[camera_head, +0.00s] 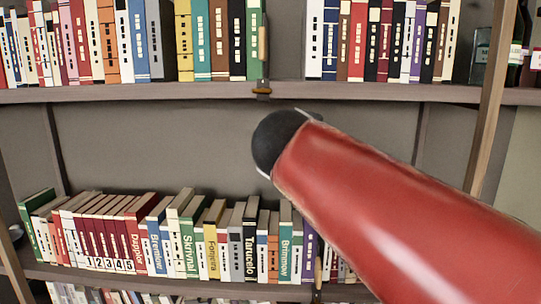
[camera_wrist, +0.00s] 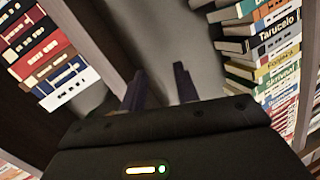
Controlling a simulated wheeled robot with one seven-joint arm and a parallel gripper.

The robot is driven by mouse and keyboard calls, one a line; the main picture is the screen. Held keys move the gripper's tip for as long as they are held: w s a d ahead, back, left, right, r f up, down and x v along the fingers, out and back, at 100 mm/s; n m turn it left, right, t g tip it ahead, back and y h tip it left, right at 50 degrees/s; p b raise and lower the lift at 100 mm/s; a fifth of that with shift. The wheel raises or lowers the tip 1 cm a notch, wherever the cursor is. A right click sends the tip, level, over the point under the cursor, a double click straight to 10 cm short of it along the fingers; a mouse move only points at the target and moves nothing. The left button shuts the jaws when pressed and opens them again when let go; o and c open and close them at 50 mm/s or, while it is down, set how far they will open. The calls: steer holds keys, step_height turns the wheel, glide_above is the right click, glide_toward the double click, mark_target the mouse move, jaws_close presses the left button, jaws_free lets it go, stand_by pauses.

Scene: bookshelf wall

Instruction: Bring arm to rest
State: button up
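My gripper (camera_wrist: 157,82) shows in the wrist view as two dark fingers standing apart, with only the grey shelf back between them. It is open and empty. In the head view my red arm reaches up and left from the lower right corner, ending in a dark rounded joint in front of the gap between two shelf boards. My gripper does not show in the head view; it is hidden there or out of frame.
An upper shelf board (camera_head: 180,94) carries rows of books (camera_head: 218,40). A lower row of books (camera_head: 150,240) stands behind and below my arm. A wooden upright (camera_head: 488,120) and dark bottles (camera_head: 490,55) are at the right. The space between the boards is bare at left.

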steer(key=s+d+f+m+g, duration=0.3)
steer(key=s+d+f+m, duration=0.15)
steer(key=f, duration=0.35)
steer(key=s+d+f+m+g, duration=0.2)
steer(key=s+d+f+m, duration=0.1)
steer(key=s+d+f, duration=0.3)
steer(key=s+f+m+g+y+p, duration=0.1)
steer(key=s+f+m+g, duration=0.3)
steer(key=s+f, duration=0.7)
step_height(320, 180, down, 3)
steer(key=shift+s+f+m+y, duration=0.1)
steer(key=shift+s+m+y, duration=0.25)
steer(key=shift+m+y, duration=0.5)
